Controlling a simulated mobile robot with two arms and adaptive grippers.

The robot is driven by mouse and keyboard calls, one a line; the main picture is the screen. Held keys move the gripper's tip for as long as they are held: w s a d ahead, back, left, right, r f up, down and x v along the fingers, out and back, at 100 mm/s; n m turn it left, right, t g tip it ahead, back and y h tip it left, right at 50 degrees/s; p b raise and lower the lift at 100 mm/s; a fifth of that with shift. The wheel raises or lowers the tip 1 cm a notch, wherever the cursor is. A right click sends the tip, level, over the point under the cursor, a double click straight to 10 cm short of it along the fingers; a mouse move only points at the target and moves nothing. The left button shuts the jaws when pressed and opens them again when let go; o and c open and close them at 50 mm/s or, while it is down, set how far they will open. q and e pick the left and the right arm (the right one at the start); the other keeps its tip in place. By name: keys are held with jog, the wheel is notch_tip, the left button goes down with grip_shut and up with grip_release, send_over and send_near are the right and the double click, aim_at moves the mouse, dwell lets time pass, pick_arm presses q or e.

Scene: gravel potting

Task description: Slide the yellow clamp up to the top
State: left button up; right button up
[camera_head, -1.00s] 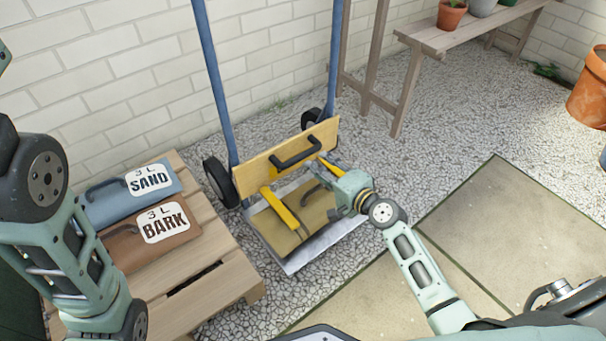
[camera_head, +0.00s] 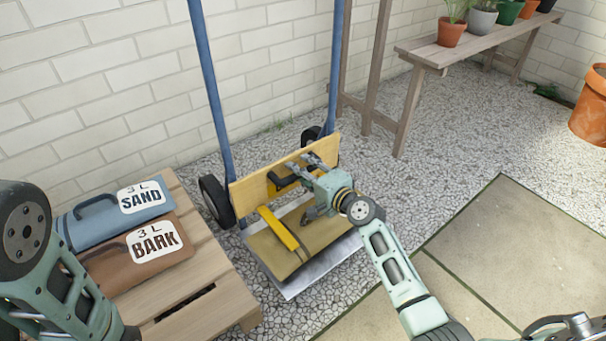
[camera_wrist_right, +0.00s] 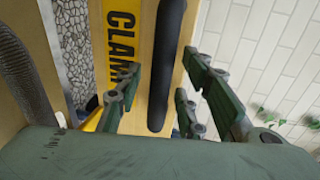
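My right gripper (camera_head: 304,164) is at the clamp handle. In the wrist view its fingers (camera_wrist_right: 160,98) are apart, on both sides of the handle, with gaps showing. My left gripper is out of view; only my left arm shows.
Sand (camera_head: 120,212) and bark (camera_head: 140,255) bags lie on a wooden table (camera_head: 215,290) at left. A brick wall stands behind; gravel lies right.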

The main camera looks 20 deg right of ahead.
grip_shut()
dwell(0.4)
jog(key=shift+r, duration=0.1)
